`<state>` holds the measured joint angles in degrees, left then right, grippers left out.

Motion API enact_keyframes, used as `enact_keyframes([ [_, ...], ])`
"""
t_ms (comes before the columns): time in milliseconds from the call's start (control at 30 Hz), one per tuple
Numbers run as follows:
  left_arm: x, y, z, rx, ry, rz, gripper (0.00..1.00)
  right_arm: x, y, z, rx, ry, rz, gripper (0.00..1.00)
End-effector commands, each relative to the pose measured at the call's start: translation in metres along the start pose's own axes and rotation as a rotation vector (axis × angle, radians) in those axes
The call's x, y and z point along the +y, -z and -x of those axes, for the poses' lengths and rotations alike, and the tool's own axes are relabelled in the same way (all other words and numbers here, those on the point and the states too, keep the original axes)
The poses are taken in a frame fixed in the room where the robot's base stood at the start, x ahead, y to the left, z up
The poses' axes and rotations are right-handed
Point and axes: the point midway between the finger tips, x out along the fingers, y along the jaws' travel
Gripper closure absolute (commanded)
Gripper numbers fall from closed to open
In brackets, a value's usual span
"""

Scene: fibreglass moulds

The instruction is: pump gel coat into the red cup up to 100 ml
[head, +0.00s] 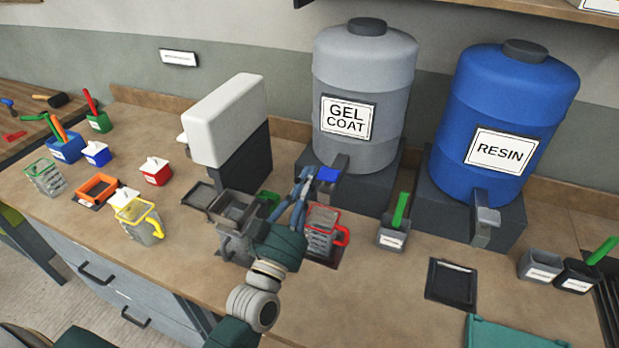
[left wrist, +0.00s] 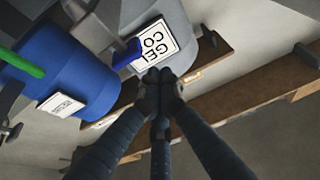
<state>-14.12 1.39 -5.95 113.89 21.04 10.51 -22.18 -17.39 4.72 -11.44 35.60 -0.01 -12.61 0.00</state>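The red cup (head: 318,241), a clear measuring cup with red rim and handle, stands upright on the bench below the gel coat tank's tap. Its fill level cannot be told. The grey gel coat tank (head: 364,90) stands behind it, with a blue tap lever (head: 327,174). The lever also shows in the left wrist view (left wrist: 127,54). My left gripper (head: 308,174) is beside the lever, above the cup. Its fingers meet at their tips in the left wrist view (left wrist: 158,77), with nothing visible between them; contact with the lever cannot be told. My right gripper is not in view.
The blue resin tank (head: 508,118) stands at the right. A yellow-rimmed cup (head: 137,222), a green-rimmed cup (head: 45,178) and a white-and-black box (head: 228,128) stand left. A grey container (head: 237,215) is close beside my arm. Bench in front of the resin tank is partly free.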

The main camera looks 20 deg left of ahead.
Motion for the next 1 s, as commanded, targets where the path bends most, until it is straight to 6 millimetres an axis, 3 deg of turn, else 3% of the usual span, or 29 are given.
enact_keyframes([
  [33, 0.000, -0.011, 0.015, -0.010, -0.001, 0.000, 1.00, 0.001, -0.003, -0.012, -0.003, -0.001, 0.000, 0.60],
  [300, 0.001, -0.009, 0.065, -0.007, -0.001, 0.001, 1.00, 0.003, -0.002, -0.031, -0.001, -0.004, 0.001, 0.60],
  [433, 0.001, -0.007, 0.081, -0.005, -0.001, 0.000, 1.00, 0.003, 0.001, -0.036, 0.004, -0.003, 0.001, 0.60],
  [1000, 0.000, -0.004, 0.089, -0.002, -0.001, 0.000, 1.00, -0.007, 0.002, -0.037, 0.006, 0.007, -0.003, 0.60],
])
